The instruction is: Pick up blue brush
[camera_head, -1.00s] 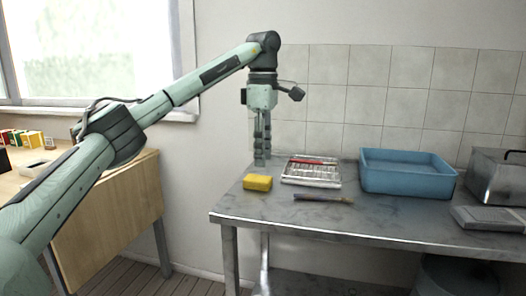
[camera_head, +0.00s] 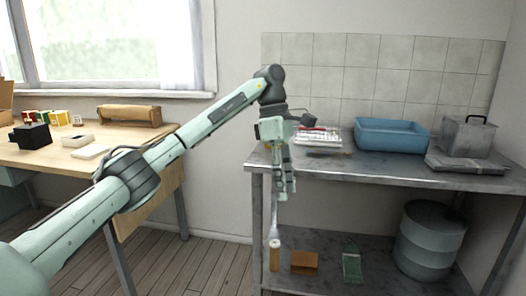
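A thin dark brush (camera_head: 328,153) lies on the metal table (camera_head: 400,171), just in front of the palette tray; it is small and blurred here, so I cannot make out a blue colour. My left gripper (camera_head: 286,190) points down at the left part of the table's front edge, to the left of the brush and apart from it. Its fingers are seen close together, and I cannot tell whether they are open. No object shows between them. My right gripper is not in view.
A white palette tray (camera_head: 318,140) with a red item, a blue basin (camera_head: 393,136) and a metal box (camera_head: 466,136) stand along the back. Below are a pale nozzled item (camera_head: 274,252), a brown block (camera_head: 304,261) and a metal drum (camera_head: 430,240). A wooden desk (camera_head: 60,157) is left.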

